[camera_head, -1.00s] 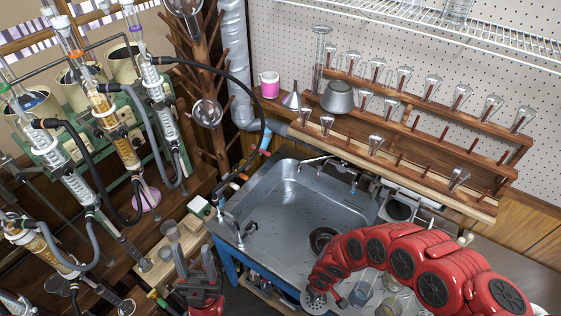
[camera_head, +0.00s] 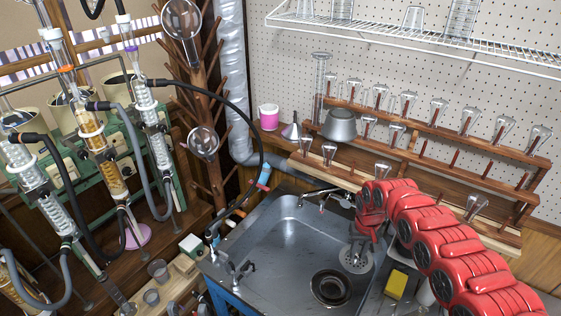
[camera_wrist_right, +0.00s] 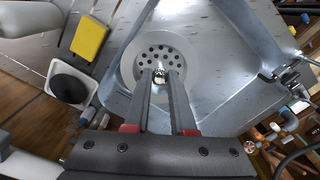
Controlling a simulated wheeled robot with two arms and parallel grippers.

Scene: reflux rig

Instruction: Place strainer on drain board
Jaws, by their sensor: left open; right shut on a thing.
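The strainer (camera_head: 355,260), a round grey perforated disc, hangs from my right gripper (camera_head: 364,234), which is shut on its small central knob. In the right wrist view the disc (camera_wrist_right: 160,50) lies just beyond the closed fingertips (camera_wrist_right: 160,76). It appears over the right edge of the sink basin, beside the bare metal drain board (camera_head: 372,296); I cannot tell its exact height. My left gripper (camera_head: 188,309) is open and empty at the bottom edge, mostly cut off.
The grey basin (camera_head: 275,255) has a dark drain hole (camera_head: 331,287). A yellow sponge (camera_head: 396,284) lies right of the basin. A faucet (camera_head: 322,196) reaches over its back edge. Wooden peg shelves (camera_head: 420,160) with flasks are behind; glassware rigs (camera_head: 100,150) stand left.

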